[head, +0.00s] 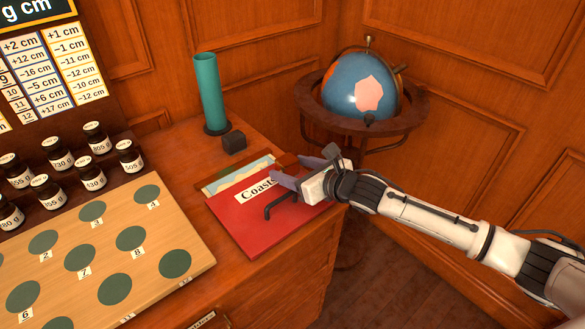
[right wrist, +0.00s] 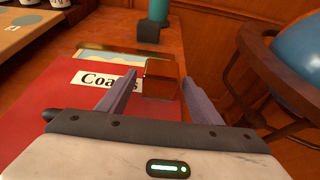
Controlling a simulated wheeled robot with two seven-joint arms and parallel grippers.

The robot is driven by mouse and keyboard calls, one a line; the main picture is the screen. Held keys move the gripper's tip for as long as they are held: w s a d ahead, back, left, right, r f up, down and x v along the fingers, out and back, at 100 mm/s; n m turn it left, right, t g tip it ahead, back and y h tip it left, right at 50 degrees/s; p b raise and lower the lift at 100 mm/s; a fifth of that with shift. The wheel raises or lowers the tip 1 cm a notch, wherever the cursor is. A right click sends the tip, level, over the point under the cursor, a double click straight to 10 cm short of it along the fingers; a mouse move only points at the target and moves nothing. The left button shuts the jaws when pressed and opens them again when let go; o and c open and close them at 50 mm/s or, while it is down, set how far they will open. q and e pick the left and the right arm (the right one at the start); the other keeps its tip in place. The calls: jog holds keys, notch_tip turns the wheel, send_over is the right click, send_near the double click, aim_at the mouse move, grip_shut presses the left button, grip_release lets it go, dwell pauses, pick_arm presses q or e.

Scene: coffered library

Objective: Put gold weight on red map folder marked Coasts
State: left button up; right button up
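The red map folder (head: 255,222) lies on the wooden cabinet top, with a white label reading Coasts and a map sheet showing at its far edge. The folder also fills the left of the right wrist view (right wrist: 40,115). A shiny gold-brown block (right wrist: 160,80), apparently the gold weight, is at the folder's far right corner, beside the label. It is partly hidden in the head view (head: 288,160). My right gripper (head: 302,168) is open over the folder, its fingers either side of the block with small gaps. I cannot tell whether the block touches the folder. My left gripper is not in view.
A teal cylinder (head: 209,92) and a small dark block (head: 234,142) stand behind the folder. A globe (head: 360,84) in a wooden stand is close on the right. A board with green discs (head: 110,245) and several labelled jars (head: 96,138) are on the left.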

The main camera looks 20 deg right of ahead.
jog(key=shift+s+r, duration=0.1)
jog(key=shift+r, duration=0.1)
jog(key=v, duration=1)
jog(key=shift+s+d, duration=0.15)
jog(key=shift+v, duration=0.75)
jog(key=shift+r, duration=0.1)
